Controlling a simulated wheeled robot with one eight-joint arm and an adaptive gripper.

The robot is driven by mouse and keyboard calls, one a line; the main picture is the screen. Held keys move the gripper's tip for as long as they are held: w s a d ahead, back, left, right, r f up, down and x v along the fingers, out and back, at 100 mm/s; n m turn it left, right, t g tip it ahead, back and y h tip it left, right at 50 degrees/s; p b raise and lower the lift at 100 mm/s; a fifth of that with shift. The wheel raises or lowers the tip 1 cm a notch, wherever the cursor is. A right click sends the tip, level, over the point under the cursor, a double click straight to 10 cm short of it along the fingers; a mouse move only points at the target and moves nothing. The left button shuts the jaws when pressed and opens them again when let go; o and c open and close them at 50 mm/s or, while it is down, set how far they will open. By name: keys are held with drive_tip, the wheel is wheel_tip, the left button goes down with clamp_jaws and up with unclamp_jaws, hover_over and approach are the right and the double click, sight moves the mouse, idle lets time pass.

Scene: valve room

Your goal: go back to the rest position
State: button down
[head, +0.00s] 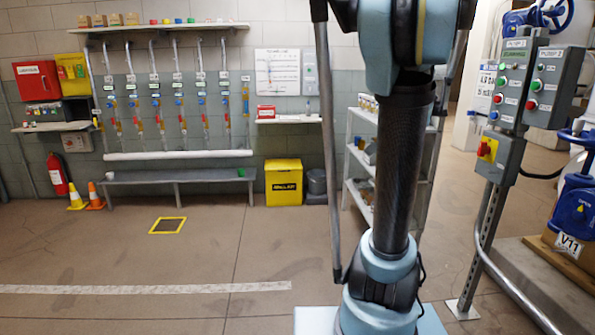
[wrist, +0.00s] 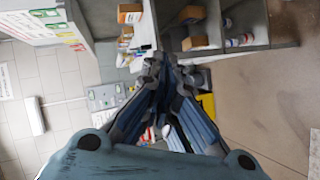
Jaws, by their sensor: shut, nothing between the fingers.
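My gripper (wrist: 163,62) shows in the wrist view, its dark and blue fingers drawn together with nothing between the tips. It is clear of any surface that I can make out. In the head view my arm stands upright right of the middle, and my gripper is out of that picture. The wrist view is turned on its side and shows shelves with boxes beyond the fingertips.
A post with control boxes (head: 509,95) and a blue valve (head: 575,205) stand at the right. A grey shelf rack (head: 358,165) is behind my arm. A yellow bin (head: 284,183) and a bench (head: 150,178) line the back wall.

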drive_tip(key=s+a+f+m+g+y, duration=0.4)
drive_tip(key=s+a+f+m+g, duration=0.1)
drive_tip(key=s+a+f, duration=1.15)
drive_tip(key=s+a+f+m+g, duration=0.2)
drive_tip(key=s+a+f, duration=0.2)
drive_tip(key=s, duration=0.6)
drive_tip(key=s+a+f+m+g+y, duration=0.1)
drive_tip(key=s+a+f+m+g, duration=0.2)
drive_tip(key=s+a+f, duration=0.2)
drive_tip(key=s+f, duration=0.3)
drive_tip(key=s, duration=0.2)
drive_tip(key=shift+s+g+y, duration=0.3)
drive_tip(key=shift+a+f, duration=0.1)
drive_tip(key=shift+w+f, duration=0.2)
drive_tip(key=shift+w, duration=0.3)
